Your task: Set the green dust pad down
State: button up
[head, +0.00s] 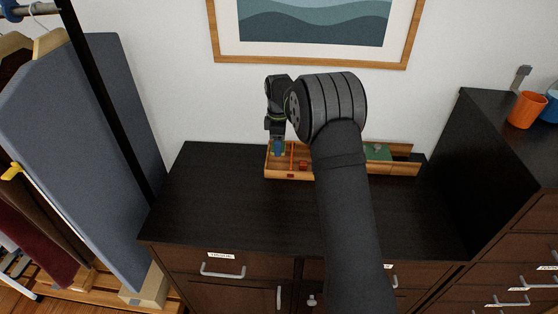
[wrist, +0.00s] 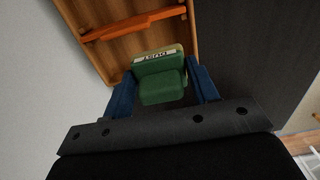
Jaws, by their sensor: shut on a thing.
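The green dust pad (wrist: 162,82) has a pale backing and a label reading DUST. My gripper (wrist: 163,88) is shut on it, with one blue finger on each side. In the head view my gripper (head: 278,147) points down at the left compartment of the wooden tray (head: 290,175). The tray, with an orange divider (wrist: 135,22), also shows in the wrist view (wrist: 115,55). The pad is at the compartment's end; I cannot tell whether it touches the tray floor. In the head view the pad is hidden or too small to make out.
The tray sits at the back of a dark cabinet top (head: 225,205), whose front left is clear. A small red item (head: 303,165) and a green item (head: 377,152) are in the tray. A taller dark cabinet (head: 500,140) stands right, with an orange cup (head: 526,109).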

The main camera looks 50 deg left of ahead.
aim_at(279, 167)
notch_tip(279, 167, down, 7)
jog(key=shift+f, duration=0.2)
jog(key=shift+f, duration=0.15)
jog(key=o, duration=0.7)
notch_tip(279, 167, up, 12)
jog(key=shift+r, duration=0.15)
dwell(0.4)
notch_tip(279, 167, down, 13)
jog(key=shift+d+r, duration=0.1)
jog(key=shift+r, duration=2.2)
